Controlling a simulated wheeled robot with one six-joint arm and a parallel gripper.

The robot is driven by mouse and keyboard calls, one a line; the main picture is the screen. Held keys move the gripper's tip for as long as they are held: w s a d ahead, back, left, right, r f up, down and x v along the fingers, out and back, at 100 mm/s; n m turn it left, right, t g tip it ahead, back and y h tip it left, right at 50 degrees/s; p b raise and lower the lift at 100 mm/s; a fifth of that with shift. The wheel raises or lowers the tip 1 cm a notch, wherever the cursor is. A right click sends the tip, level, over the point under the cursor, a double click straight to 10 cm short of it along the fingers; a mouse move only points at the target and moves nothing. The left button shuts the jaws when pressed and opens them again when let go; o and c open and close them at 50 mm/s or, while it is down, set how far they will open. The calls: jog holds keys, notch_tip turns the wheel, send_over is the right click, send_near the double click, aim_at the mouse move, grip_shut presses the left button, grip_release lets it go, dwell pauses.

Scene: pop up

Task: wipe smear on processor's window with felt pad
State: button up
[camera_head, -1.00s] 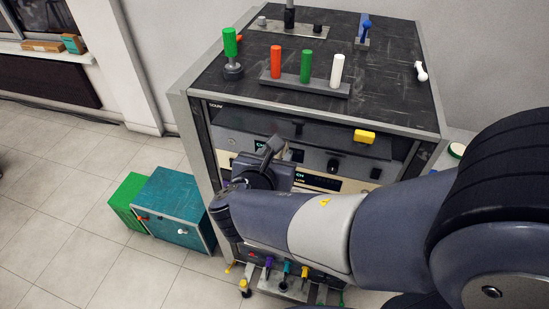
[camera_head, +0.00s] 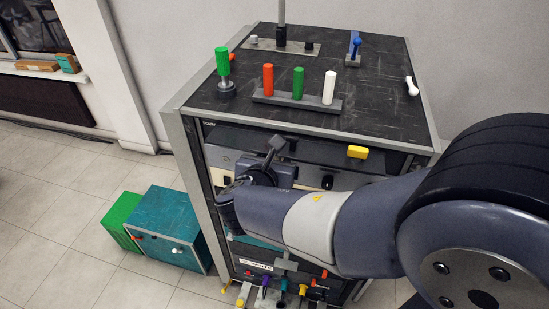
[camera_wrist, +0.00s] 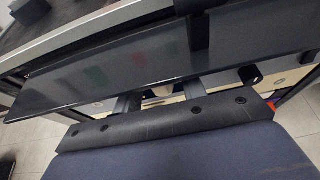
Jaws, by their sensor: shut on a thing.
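The processor's window is a dark glossy panel (camera_head: 320,144) across the cabinet's upper front. It fills much of the wrist view (camera_wrist: 95,80), with faint red, green and pale reflections. My gripper (camera_head: 276,146) is at the window's left-middle part, and the arm hides the area below. In the wrist view my gripper (camera_wrist: 163,96) shows two dark fingers around a small pale thing (camera_wrist: 163,90) at the window's lower edge. This is probably the felt pad, mostly hidden. I cannot tell whether it touches the window. I see no clear smear; it may be hidden.
A yellow block (camera_head: 357,152) sits at the window's right. The cabinet top (camera_head: 380,105) holds a green handle (camera_head: 222,62) and a rack (camera_head: 300,99) of coloured handles. A teal box (camera_head: 172,222) stands on the floor at left. Coloured knobs line the cabinet's lower front.

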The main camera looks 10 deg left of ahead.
jog(key=shift+w+d, duration=0.1)
jog(key=shift+w, duration=0.7)
jog(key=shift+s+d+b, duration=0.2)
jog(key=shift+d+b, duration=0.05)
jog(key=shift+d, duration=0.7)
jog(key=shift+s+d+b, duration=0.15)
jog(key=shift+d+b, duration=0.05)
jog(key=shift+d, duration=0.75)
jog(key=shift+w+d, duration=0.1)
jog(key=shift+w, duration=0.05)
jog(key=shift+w+a+r, duration=0.1)
jog(key=shift+w+a, duration=0.1)
jog(key=shift+a, duration=0.8)
jog(key=shift+w+a, duration=0.15)
jog(key=shift+a, duration=0.85)
